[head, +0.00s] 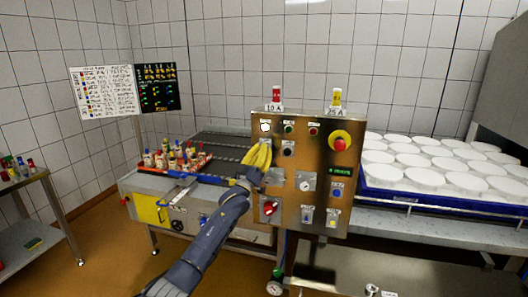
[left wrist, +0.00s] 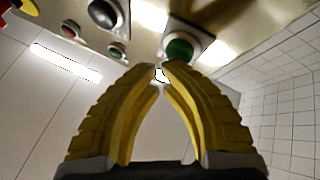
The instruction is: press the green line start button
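The steel control panel (head: 325,165) stands in the middle of the head view. My left gripper (head: 264,146) is in front of its upper left part, its yellow fingers pointing up. In the left wrist view the fingertips (left wrist: 161,68) meet almost completely, with nothing visible held. The large green button (left wrist: 180,48) sits on a square plate just beyond the tips and slightly right of them. A small gap seems to separate tips and button; contact cannot be told. My right gripper is in neither view.
A black button (left wrist: 103,13), a small green lamp (left wrist: 117,50) and a red lamp (left wrist: 70,29) are close by. A red emergency knob on yellow (head: 340,141) is on the right. White moulds in a blue tray (head: 430,199) stand right of the panel.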

